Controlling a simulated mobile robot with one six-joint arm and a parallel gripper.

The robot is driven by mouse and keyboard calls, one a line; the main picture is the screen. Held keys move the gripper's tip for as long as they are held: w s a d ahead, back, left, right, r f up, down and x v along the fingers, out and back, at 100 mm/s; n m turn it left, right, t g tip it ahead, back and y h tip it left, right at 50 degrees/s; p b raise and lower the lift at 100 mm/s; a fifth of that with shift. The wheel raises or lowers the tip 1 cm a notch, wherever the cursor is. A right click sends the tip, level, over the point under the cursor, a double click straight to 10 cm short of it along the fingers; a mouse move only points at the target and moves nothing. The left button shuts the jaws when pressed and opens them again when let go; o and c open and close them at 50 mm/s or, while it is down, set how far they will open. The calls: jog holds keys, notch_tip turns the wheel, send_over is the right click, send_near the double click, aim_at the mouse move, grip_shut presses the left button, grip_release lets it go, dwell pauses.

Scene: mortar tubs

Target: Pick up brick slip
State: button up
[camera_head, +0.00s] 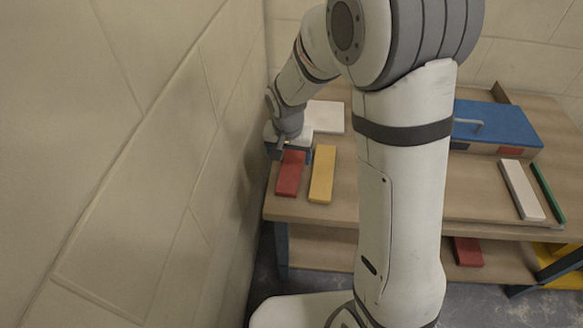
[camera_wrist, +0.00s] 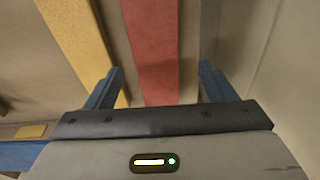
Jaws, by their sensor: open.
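A red slip (camera_head: 290,175), likely the brick slip, lies flat on the wooden table near its left end. In the wrist view the red slip (camera_wrist: 165,45) runs between the two blue fingers. My gripper (camera_head: 291,154) is at the slip's far end, and it also shows in the wrist view (camera_wrist: 160,70). It is open, with a finger on each side of the slip. I cannot tell how high the fingertips are above the table. The slip's far end is hidden by the gripper.
A yellow slip (camera_head: 322,175) lies close to the right of the red one; in the wrist view it (camera_wrist: 80,40) is beside the left finger. The wall (camera_head: 180,150) is close on the left. A blue box (camera_head: 490,123), white slip (camera_head: 522,190) and green strip (camera_head: 548,192) lie right.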

aim_at(292, 165)
jog(key=f, duration=0.2)
jog(key=f+b, duration=0.1)
jog(key=f, duration=0.1)
jog(key=shift+w+d, duration=0.35)
jog(key=shift+r, duration=0.1)
jog(key=shift+c, duration=0.3)
jog(key=c, duration=1.3)
